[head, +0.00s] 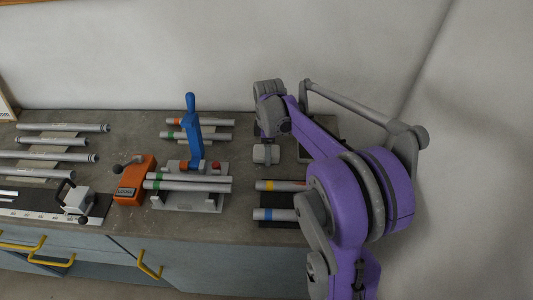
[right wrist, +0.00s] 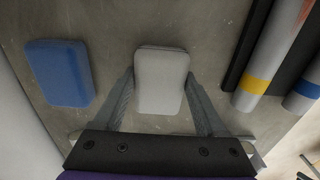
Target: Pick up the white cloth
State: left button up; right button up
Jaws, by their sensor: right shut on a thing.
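The white cloth (right wrist: 160,82) is a folded, rounded pale block in the right wrist view. My right gripper (right wrist: 160,90) has one finger along each side of it and is shut on it. The cloth's near end comes close to the dark gripper body. In the head view my purple right arm reaches over the back right of the bench. The gripper there is small and partly hidden by the arm. I cannot tell the cloth's height above the bench. My left gripper is not in view.
A blue block (right wrist: 60,73) lies left of the cloth. Tubes with yellow (head: 282,185) and blue bands (head: 275,214) lie to the right on a dark mat. A blue-handled clamp (head: 194,130) and an orange device (head: 132,182) stand further left. A wall closes the back.

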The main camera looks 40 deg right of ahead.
jog(key=shift+r, duration=0.1)
notch_tip(320, 180, up, 10)
jog(key=shift+f, duration=0.1)
dwell(0.3)
jog(key=o, duration=0.7)
jog(key=shift+c, duration=0.2)
jog(key=c, duration=0.5)
